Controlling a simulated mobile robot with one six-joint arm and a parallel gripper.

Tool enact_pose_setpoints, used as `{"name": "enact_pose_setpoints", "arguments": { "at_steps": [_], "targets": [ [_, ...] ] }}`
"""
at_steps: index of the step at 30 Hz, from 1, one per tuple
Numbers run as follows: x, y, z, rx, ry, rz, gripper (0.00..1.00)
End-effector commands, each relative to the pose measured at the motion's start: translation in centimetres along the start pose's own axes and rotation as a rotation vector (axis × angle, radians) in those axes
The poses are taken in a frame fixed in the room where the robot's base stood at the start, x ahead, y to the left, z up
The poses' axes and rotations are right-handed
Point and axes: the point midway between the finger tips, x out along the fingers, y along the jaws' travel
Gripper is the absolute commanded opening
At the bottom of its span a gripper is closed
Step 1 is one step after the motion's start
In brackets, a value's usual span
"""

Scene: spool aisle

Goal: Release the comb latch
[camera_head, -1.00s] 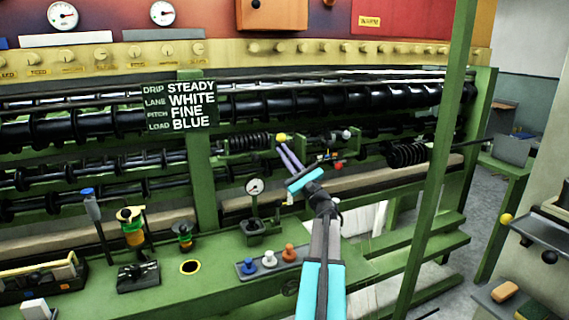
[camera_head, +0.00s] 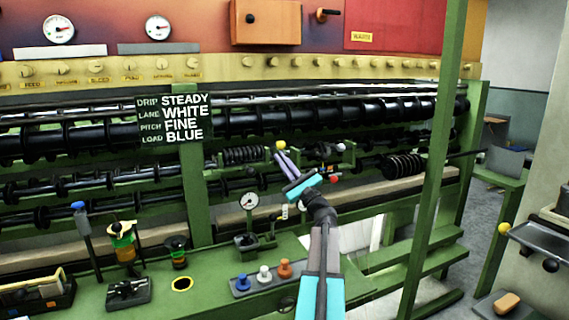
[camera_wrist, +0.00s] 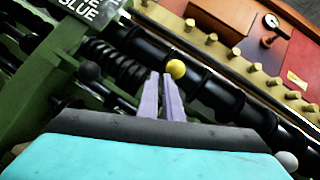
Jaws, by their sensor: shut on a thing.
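A green comb carriage with a dark coil-like comb (camera_head: 243,155) sits on the machine's middle rail. A yellow ball knob (camera_head: 280,145), seemingly the latch's handle, stands at the comb's right end. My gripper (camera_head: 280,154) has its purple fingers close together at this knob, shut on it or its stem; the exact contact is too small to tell. In the wrist view, the yellow knob (camera_wrist: 175,69) shows right at the fingertips (camera_wrist: 160,75), slightly to their right. The coiled comb (camera_wrist: 115,64) lies to their left.
A sign (camera_head: 176,118) reads STEADY, WHITE, FINE, BLUE. A dial gauge (camera_head: 249,201) and a tray of blue, white and orange pegs (camera_head: 264,277) stand on the green bench below. A green post (camera_head: 432,160) rises right of my arm. Black rollers run behind the fingers.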

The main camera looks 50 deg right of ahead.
Motion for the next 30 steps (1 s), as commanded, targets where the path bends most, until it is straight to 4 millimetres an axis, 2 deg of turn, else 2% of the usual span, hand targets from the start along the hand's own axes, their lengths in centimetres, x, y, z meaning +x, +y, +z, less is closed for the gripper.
{"name": "enact_pose_setpoints", "arguments": {
  "at_steps": [1, 11, 26, 30],
  "targets": [
    [1.2, 0.8, 1.3, 0.0, -0.029, 0.021, 0.0],
    [0.7, 0.9, 0.8, 0.001, -0.023, 0.016, 0.0],
    [-1.8, 3.5, -1.7, 0.004, -0.016, 0.009, 0.0],
    [-3.2, 4.0, -1.1, 0.003, -0.015, 0.008, 0.0]
  ]
}}
